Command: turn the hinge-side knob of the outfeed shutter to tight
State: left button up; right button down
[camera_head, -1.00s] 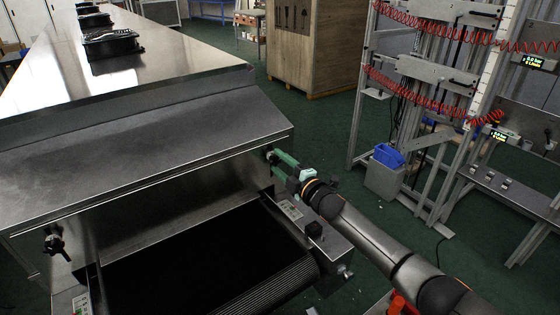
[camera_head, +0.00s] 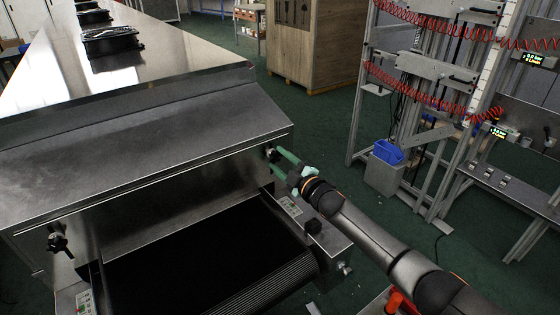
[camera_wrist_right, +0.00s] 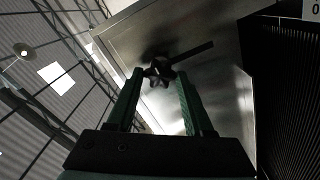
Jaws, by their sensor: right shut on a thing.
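The outfeed shutter (camera_head: 165,190) is a steel panel at the dryer's near end, above the dark belt. A dark knob (camera_head: 271,153) stands at its right end, and another dark knob (camera_head: 57,240) at its left end. I cannot tell from the pictures which is the hinge side. My right gripper (camera_head: 279,158), with green fingers, is shut on the right-end knob. In the right wrist view the star-shaped knob (camera_wrist_right: 159,72) sits between the fingertips (camera_wrist_right: 160,78), with a dark bar (camera_wrist_right: 193,53) reaching to its right. My left gripper is not in view.
The black conveyor belt (camera_head: 205,255) runs out below the shutter. A small control box (camera_head: 314,227) stands on the belt's right side frame, close below my right arm. A metal rack with red coiled hoses (camera_head: 420,95) stands at right, with green floor between.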

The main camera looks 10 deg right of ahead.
jog(key=shift+c, duration=1.5)
grip_release()
jog(key=shift+s+d, duration=0.25)
jog(key=shift+s, duration=0.25)
jog(key=v, duration=1.1)
jog(key=shift+s+p, duration=0.2)
jog(key=shift+p, duration=0.25)
jog(key=shift+f, duration=0.1)
